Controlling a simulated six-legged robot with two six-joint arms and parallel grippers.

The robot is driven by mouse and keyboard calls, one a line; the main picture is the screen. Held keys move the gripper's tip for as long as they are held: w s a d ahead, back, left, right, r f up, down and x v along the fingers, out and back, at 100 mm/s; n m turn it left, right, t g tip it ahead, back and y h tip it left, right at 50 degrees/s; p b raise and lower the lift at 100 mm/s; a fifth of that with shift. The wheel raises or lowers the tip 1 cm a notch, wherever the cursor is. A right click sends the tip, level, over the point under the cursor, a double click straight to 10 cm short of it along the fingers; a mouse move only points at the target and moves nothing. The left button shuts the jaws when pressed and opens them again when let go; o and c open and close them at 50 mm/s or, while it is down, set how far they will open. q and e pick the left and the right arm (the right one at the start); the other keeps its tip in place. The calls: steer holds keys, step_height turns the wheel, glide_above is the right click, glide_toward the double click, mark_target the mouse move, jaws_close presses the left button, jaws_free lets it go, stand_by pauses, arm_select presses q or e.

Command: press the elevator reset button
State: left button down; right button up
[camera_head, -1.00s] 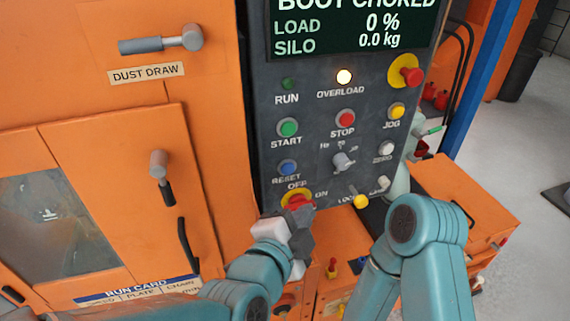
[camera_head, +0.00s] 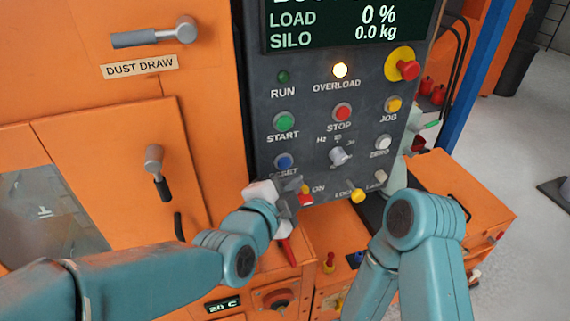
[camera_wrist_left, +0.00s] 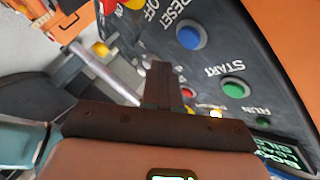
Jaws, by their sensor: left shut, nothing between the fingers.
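The blue reset button (camera_head: 284,161) is on the dark control panel (camera_head: 262,130), below the green start button (camera_head: 285,121). Its RESET label is partly covered by my left gripper (camera_head: 296,187). That gripper is just below the button and covers much of the red and yellow OFF/ON switch (camera_head: 306,198). In the left wrist view the blue button (camera_wrist_left: 191,35) shows beyond and to the right of the closed fingers (camera_wrist_left: 161,84), apart from them in the picture. The fingers are shut and empty. My right arm stands at the right; its gripper cannot be made out.
The lit overload lamp (camera_head: 340,70), red stop button (camera_head: 342,112), selector knob (camera_head: 338,155) and yellow-ringed emergency stop (camera_head: 408,70) share the panel. Orange cabinet doors with handles (camera_head: 154,160) lie left. An orange box (camera_head: 470,195) stands lower right.

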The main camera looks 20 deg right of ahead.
mark_target(297, 161)
arm_select(q)
steer(key=shift+w, duration=1.1)
steer(key=shift+w+b, duration=0.15)
steer(key=shift+b, duration=0.2)
stand_by(1.0)
steer(key=shift+w, duration=0.3)
steer(key=shift+w+b, duration=0.3)
steer(key=shift+w, duration=0.1)
stand_by(0.5)
steer(key=shift+s, duration=0.85)
